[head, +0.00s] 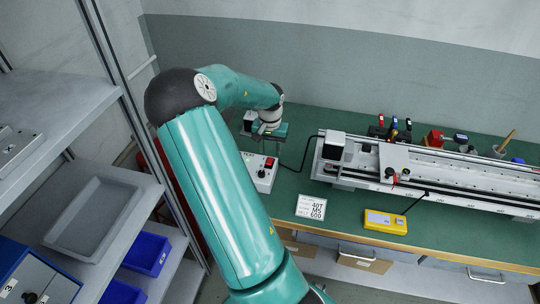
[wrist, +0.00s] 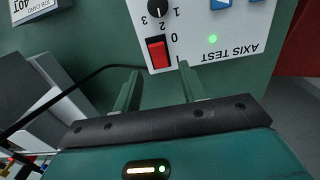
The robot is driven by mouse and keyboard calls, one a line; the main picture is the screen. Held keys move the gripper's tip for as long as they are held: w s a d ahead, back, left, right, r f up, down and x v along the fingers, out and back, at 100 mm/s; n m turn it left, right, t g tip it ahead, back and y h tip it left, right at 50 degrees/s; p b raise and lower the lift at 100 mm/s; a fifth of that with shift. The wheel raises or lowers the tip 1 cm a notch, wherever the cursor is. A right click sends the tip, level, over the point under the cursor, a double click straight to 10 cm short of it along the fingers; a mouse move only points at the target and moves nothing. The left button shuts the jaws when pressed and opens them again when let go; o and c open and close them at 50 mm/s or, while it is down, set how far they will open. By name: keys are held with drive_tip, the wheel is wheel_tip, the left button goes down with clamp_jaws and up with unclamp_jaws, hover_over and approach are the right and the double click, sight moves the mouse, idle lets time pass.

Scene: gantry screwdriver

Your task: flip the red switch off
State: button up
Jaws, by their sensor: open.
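The red switch (wrist: 158,53) is a red rocker in a black frame on a white control box (wrist: 196,48) labelled AXIS TEST, with a "0" printed beside it. A green light (wrist: 212,39) glows on the box. In the head view the switch (head: 269,163) sits on the box (head: 259,178) on the green bench. My gripper (wrist: 158,80) is open and empty, its two green fingers apart, with the switch between and just beyond their tips in the wrist view. In the head view my gripper (head: 268,130) is above the bench behind the box; its fingertips are hard to make out.
A black knob (wrist: 157,8) and blue buttons (wrist: 221,3) share the box's panel. A black cable runs from the box toward the gantry rail (head: 450,165) at right. A job card (head: 311,206) and a yellow meter (head: 385,221) lie in front. Shelves (head: 95,218) stand left.

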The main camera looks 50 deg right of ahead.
sight(270, 160)
drive_tip(key=shift+f, duration=1.85)
drive_tip(key=shift+c, duration=0.2)
clamp_jaws()
drive_tip(key=shift+s+a+t+h, duration=0.15)
drive_tip(key=shift+a+t+h, duration=0.2)
drive_tip(key=shift+h, duration=0.5)
drive_tip(key=shift+s+a+t+h, duration=0.15)
drive_tip(key=shift+t+h, duration=0.3)
drive_tip(key=shift+h, duration=0.4)
drive_tip(key=shift+w, duration=0.1)
drive_tip(key=shift+o, duration=0.2)
unclamp_jaws()
drive_tip(key=shift+r, duration=0.15)
